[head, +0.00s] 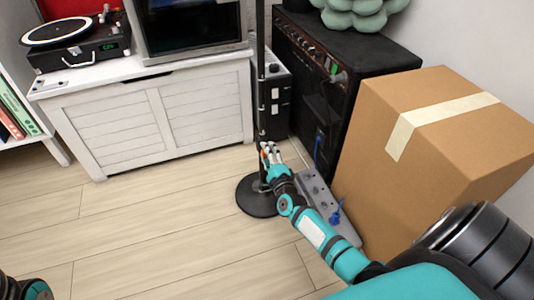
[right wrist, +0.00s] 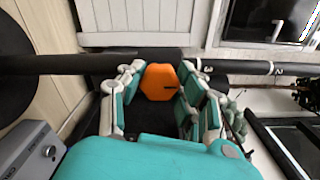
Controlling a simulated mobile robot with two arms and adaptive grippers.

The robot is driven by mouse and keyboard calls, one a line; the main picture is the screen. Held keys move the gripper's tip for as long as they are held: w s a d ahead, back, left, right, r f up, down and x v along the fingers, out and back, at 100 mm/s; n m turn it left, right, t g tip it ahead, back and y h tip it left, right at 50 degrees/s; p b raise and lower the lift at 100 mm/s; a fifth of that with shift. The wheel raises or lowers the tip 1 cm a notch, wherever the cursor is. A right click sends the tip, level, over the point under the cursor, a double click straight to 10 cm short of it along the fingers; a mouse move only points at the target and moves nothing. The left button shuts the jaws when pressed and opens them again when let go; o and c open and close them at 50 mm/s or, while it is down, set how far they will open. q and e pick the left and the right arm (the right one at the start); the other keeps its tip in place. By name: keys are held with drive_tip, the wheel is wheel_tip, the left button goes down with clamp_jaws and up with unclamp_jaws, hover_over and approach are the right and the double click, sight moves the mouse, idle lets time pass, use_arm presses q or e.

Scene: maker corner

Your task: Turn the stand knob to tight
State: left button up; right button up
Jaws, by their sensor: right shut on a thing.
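The stand is a black upright pole (head: 261,80) on a round black base (head: 256,203); in the right wrist view its pole (right wrist: 45,64) runs across the picture. The orange knob (right wrist: 159,82) is on the stand, with a short dark mark towards its right side. My right gripper (head: 268,150) is at the lower part of the pole. In the right wrist view its fingers (right wrist: 160,88) are on both sides of the knob, shut on it. In the head view they hide most of the knob. My left gripper is not in view; only a piece of my left arm shows at the bottom left.
A cardboard box (head: 375,170) and a black amplifier (head: 310,80) stand right of the pole. A white cabinet (head: 150,115) stands behind left. The wood floor at left is clear.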

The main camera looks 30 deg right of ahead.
drive_tip(key=shift+f, duration=0.1)
drive_tip(key=o, duration=1)
drive_tip(key=shift+o, duration=0.9)
drive_tip(key=shift+s, duration=0.1)
drive_tip(key=v, duration=1.2)
